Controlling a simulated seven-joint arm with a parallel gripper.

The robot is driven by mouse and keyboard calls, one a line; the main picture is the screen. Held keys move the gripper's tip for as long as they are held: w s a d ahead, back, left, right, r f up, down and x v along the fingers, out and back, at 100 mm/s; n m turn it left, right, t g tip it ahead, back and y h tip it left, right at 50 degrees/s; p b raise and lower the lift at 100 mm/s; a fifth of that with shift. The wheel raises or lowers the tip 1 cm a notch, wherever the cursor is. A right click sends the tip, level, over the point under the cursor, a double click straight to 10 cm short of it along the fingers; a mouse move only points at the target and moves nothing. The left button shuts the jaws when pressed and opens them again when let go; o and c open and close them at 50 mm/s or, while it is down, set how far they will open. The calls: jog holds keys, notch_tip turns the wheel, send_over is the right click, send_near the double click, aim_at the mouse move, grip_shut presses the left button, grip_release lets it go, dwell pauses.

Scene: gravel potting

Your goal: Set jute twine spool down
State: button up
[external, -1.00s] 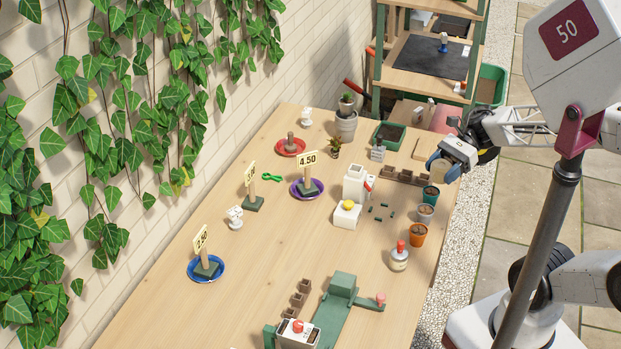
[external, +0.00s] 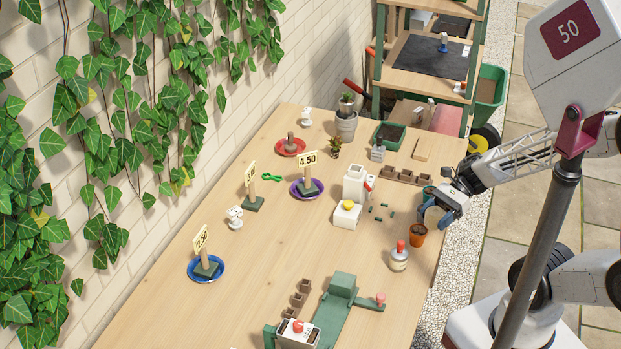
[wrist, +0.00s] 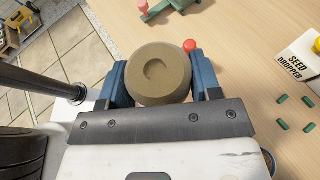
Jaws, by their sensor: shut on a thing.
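The jute twine spool, a round tan-brown disc with a shallow hollow in its middle (wrist: 158,75), shows in the wrist view. My gripper (wrist: 158,82) is shut on it, with one blue finger on each side. In the external view my gripper (external: 436,212) is over the right edge of the wooden table, among the small pots. The spool is hard to make out there between the fingers. Whether its underside touches anything is hidden.
A red-topped bottle (external: 399,259) is nearer. The white seed dropper (external: 347,215) stands left, beside green pellets. Bare table (external: 300,245) lies further left.

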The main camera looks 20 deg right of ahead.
notch_tip(320, 180, down, 7)
jog(key=shift+w, duration=0.1)
dwell(0.4)
jog(key=w+a, duration=0.2)
jog(key=w, duration=0.2)
jog(key=w+a+f, duration=0.1)
jog(key=w+a, duration=0.2)
jog(key=w, duration=0.2)
jog(key=w+a, duration=0.3)
jog(key=w, duration=0.1)
jog(key=shift+w+a+f, duration=0.1)
jog(key=shift+w+f, duration=0.15)
jog(key=shift+w, duration=0.05)
jog(key=shift+f, duration=0.1)
jog(key=shift+f, duration=1.65)
jog(key=shift+f, duration=0.6)
jog(key=o, duration=0.9)
